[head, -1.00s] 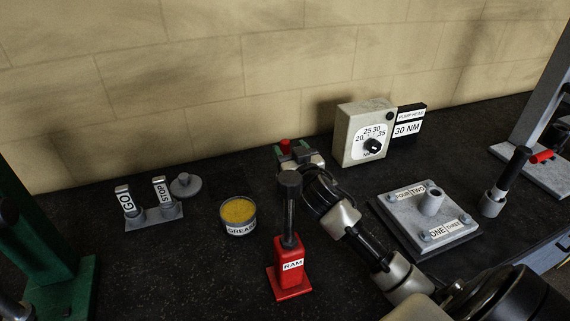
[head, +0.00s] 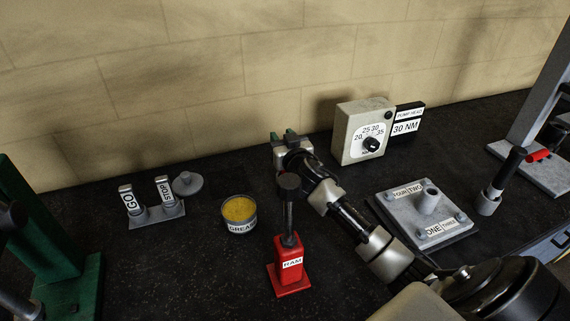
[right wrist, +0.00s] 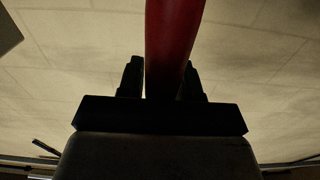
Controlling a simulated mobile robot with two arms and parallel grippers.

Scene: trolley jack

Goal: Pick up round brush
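A dark red, smooth, handle-like piece (right wrist: 172,45) runs down from the top edge into the space between my right gripper's fingers in the right wrist view. It could be part of the round brush; I cannot make out a brush head. My right gripper (head: 283,136) is beyond the red RAM jack in the head view, with its two fingertips pointing toward the wall. In the right wrist view the fingers (right wrist: 163,82) stand on either side of the red piece; whether they press on it is unclear. No red shows at the fingertips in the head view. My left gripper is not seen.
The red RAM jack (head: 290,265) stands close in front of my right arm. Left are the grease tin (head: 239,226) and the GO/STOP switch block (head: 157,216). Right are the torque dial box (head: 348,150), a bolted plate (head: 405,208) and a black-handled tool (head: 509,168).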

